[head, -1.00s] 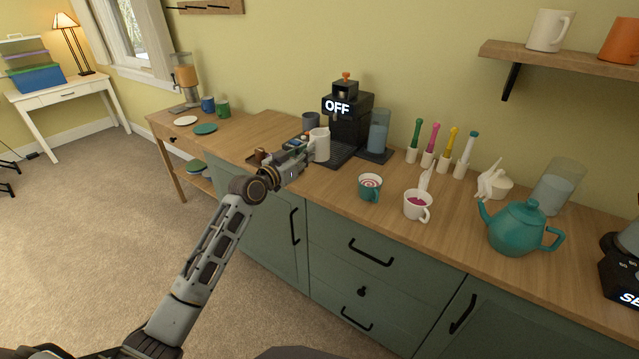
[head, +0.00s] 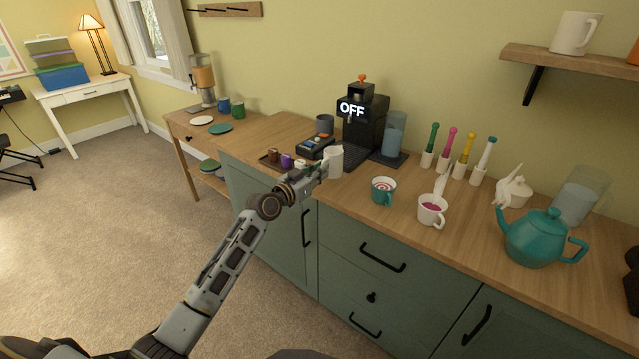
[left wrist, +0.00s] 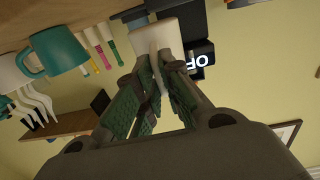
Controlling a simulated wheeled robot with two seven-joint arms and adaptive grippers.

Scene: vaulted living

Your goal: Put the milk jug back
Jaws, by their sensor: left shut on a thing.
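The white milk jug (head: 334,161) is at the front of the counter, in front and to the left of the black coffee machine (head: 361,128). My left gripper (head: 319,171) is shut on it from the front left. In the left wrist view the white jug (left wrist: 168,36) is beyond the fingers, with its handle between the green finger pads (left wrist: 157,95). I cannot tell whether the jug's base touches the counter. My right gripper is not in view.
Left of the jug are a tray with small cups (head: 272,160) and a dark box (head: 314,146). A grey cup (head: 324,124) stands behind. A teal mug (head: 383,190), a white cup (head: 431,211) and a teal teapot (head: 538,238) stand to the right.

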